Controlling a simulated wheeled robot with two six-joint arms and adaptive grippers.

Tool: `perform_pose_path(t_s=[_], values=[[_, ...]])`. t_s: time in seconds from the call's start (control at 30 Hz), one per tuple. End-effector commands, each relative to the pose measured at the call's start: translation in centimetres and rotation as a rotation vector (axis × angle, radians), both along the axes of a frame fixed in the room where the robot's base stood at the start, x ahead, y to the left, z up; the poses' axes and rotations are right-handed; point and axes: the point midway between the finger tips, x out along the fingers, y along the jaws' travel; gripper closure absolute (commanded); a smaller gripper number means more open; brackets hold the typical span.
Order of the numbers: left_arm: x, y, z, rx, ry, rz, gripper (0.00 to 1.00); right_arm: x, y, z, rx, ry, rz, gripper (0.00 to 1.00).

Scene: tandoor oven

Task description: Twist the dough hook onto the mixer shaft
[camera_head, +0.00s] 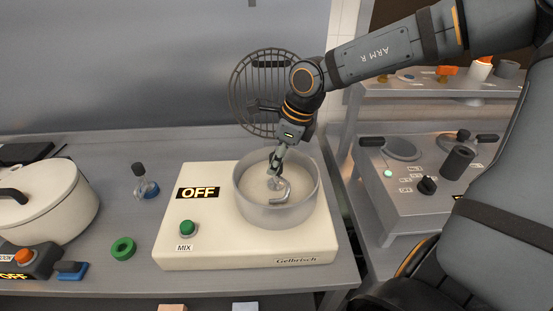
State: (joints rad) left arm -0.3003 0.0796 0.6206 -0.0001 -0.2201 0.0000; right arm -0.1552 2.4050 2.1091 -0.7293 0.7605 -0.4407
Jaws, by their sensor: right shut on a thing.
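The dough hook (281,193) is a curved metal hook. It hangs below my right gripper (275,170), which is shut on its upper part. The hook is over the metal bowl (251,203) of the cream-coloured mixer (207,251), which has an OFF display and a green MIX button. The bowl holds pale contents. A round wire guard (246,76) stands raised behind the bowl. The mixer shaft is hidden or cannot be made out behind my right gripper and arm. My left gripper is not in view.
A white lidded pot (62,205) stands at the left, with a control box (36,259) in front. A green ring (123,248) and a small blue-based bottle (146,187) are on the table left of the mixer. A grey control unit (400,195) is at the right.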

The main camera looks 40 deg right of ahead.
Motion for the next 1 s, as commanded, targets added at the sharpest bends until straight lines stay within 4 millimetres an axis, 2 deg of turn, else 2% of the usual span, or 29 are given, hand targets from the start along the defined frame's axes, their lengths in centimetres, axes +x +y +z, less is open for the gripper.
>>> perform_pose_path(t_s=[0.63,1.0], values=[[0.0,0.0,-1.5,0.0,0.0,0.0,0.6,0.0,0.0,-1.4,0.0,-0.001,-0.005,1.0],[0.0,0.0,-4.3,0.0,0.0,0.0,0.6,0.1,0.0,-1.7,-0.002,-0.004,-0.16,1.0]])
